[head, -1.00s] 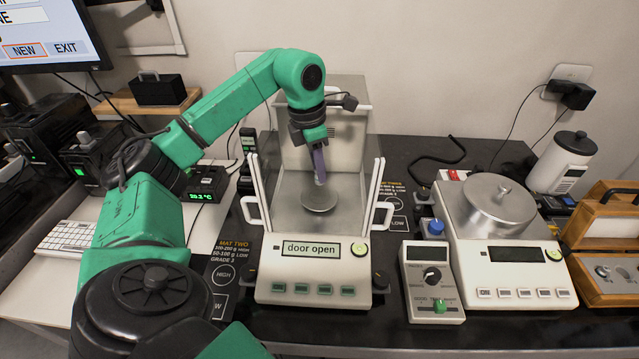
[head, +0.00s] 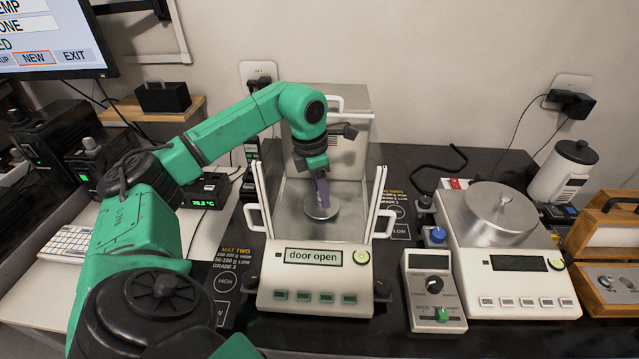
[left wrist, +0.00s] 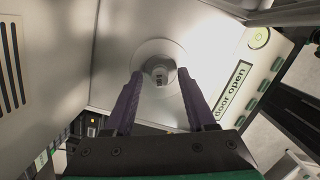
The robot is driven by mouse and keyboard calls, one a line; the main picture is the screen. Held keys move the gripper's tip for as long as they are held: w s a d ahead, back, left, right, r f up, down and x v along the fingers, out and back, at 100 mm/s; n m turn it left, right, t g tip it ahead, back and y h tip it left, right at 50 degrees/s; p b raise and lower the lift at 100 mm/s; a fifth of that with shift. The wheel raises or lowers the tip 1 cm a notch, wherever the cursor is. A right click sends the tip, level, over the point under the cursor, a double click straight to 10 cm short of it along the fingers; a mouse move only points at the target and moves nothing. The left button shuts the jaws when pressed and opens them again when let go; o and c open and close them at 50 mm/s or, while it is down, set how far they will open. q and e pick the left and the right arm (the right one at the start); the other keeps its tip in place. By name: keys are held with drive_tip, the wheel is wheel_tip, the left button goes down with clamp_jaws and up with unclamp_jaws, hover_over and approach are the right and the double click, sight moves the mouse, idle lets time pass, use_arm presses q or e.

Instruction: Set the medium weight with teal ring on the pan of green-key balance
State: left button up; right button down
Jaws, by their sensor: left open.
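The green-key balance (head: 315,273) stands in the middle of the bench, its display reading "door open". Its round pan (head: 307,212) sits inside the draft shield and also shows in the left wrist view (left wrist: 148,48). A small metal weight (left wrist: 159,74) stands on the pan in the left wrist view, with dark marking on its top; I cannot make out a teal ring. My left gripper (head: 322,202) reaches down over the pan. Its purple fingers are open, one on each side of the weight (left wrist: 159,85). In the head view the fingers mostly hide the weight. My right gripper is not in view.
Clear side panels with white handles (head: 257,218) flank the pan closely. To the right are a small control box (head: 434,290) and a second balance with a large covered pan (head: 495,215). A wooden case (head: 605,235) stands at far right. A thermometer box (head: 206,190) is at left.

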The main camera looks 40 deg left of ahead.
use_arm(q)
wheel_tip(320, 180, up, 12)
drive_tip(key=s, duration=0.1)
drive_tip(key=shift+s+a+p, duration=0.3)
drive_tip(key=shift+a+p, duration=0.05)
drive_tip(key=shift+a, duration=0.1)
